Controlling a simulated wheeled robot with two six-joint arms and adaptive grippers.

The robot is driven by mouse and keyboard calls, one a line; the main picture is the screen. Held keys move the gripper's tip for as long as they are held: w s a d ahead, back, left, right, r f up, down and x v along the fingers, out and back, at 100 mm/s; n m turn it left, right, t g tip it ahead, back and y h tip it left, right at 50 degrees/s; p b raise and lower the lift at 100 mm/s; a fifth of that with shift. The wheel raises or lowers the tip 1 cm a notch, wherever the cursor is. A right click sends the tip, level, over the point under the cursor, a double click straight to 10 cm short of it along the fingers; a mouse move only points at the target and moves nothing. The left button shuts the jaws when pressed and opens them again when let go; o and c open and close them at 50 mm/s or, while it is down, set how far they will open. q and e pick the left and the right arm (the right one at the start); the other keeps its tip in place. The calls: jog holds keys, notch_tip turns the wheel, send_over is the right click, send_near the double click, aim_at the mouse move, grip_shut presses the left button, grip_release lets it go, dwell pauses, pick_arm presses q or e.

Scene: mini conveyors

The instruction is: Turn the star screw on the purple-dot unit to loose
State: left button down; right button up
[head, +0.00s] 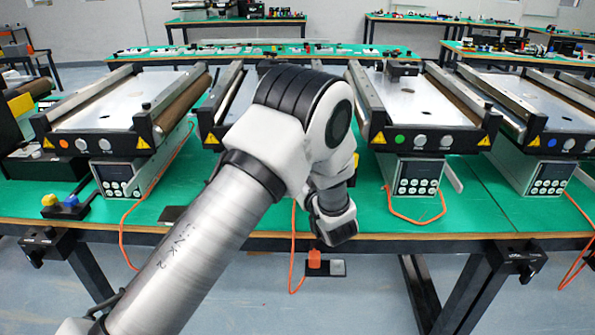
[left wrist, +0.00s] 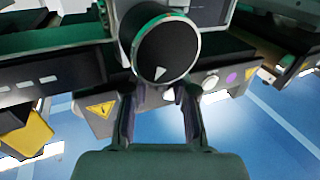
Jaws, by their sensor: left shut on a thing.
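In the left wrist view the purple dot (left wrist: 231,77) shows on the unit's front panel (left wrist: 209,90), beside a pale round button. A round black knob with a bright rim and a white pointer mark, which I take for the star screw (left wrist: 163,45), is at my left gripper's fingertips. My left gripper (left wrist: 161,92) is shut on it; the exact contact is partly hidden. The pointer mark is at the knob's lower edge. In the head view my left arm covers most of the second unit from the left (head: 222,110), and the fingers are hidden. My right gripper is not in view.
Neighbouring conveyors with an orange dot (head: 64,144), a green dot (head: 399,139) and a blue dot (head: 552,143) stand on the green table (head: 450,216). Control boxes (head: 417,178) and orange cables (head: 410,222) are at their fronts. Yellow and blue buttons (head: 60,202) sit at the left.

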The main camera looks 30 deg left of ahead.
pick_arm(q)
jog(key=n+g+y, duration=0.1)
jog(key=n+g, duration=0.1)
jog(key=g, duration=0.1)
jog(key=n+g+y, duration=0.1)
jog(key=n+g, duration=0.1)
jog(key=g, duration=0.2)
jog(key=shift+n+y, duration=0.4)
jog(key=c, duration=0.9)
grip_release()
jog(key=shift+a, duration=0.15)
jog(key=s+d, duration=0.2)
jog(key=d, duration=1)
jog(key=shift+f, duration=0.1)
